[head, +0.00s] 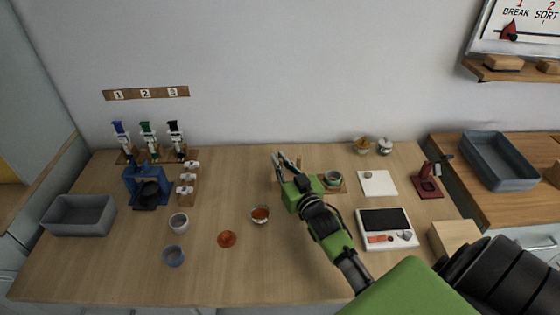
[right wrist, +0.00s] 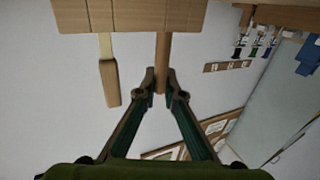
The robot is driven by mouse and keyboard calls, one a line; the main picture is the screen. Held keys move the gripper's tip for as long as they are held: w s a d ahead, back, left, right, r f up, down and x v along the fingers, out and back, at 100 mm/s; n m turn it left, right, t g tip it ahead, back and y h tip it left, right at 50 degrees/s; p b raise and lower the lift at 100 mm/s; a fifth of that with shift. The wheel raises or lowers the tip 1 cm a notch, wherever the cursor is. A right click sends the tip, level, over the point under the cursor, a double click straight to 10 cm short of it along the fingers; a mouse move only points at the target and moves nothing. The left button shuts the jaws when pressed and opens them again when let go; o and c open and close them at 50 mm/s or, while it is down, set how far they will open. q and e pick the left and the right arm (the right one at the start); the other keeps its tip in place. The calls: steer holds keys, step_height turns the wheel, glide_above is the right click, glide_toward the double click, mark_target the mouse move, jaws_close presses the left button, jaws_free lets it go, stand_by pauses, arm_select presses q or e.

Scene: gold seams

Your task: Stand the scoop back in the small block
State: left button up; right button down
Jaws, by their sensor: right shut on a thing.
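My right gripper (head: 287,163) is over the back middle of the table, at the small wooden block (head: 276,185). In the right wrist view, which is upside down, the gripper (right wrist: 160,82) is shut on the brown wooden handle of the scoop (right wrist: 163,52). The handle runs up to the edge of the block (right wrist: 130,15); I cannot tell how deep it sits. The scoop's head is hidden. A second tool with a pale shaft and wooden grip (right wrist: 109,82) stands in the block beside it. My left gripper is out of view.
A small green-grey pot (head: 333,178) on a wooden board is right of the gripper. A scale (head: 387,227), white tile (head: 377,183) and dark red stand (head: 428,180) lie further right. The front middle is clear.

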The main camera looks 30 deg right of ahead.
steer(key=shift+f, duration=0.2)
stand_by(0.5)
steer(key=c, duration=2.1)
jaws_free()
steer(key=shift+s, duration=0.1)
steer(key=s, duration=0.1)
steer(key=s+p, duration=0.1)
steer(key=s, duration=0.1)
steer(key=s+p, duration=0.1)
steer(key=shift+s+a, duration=0.4)
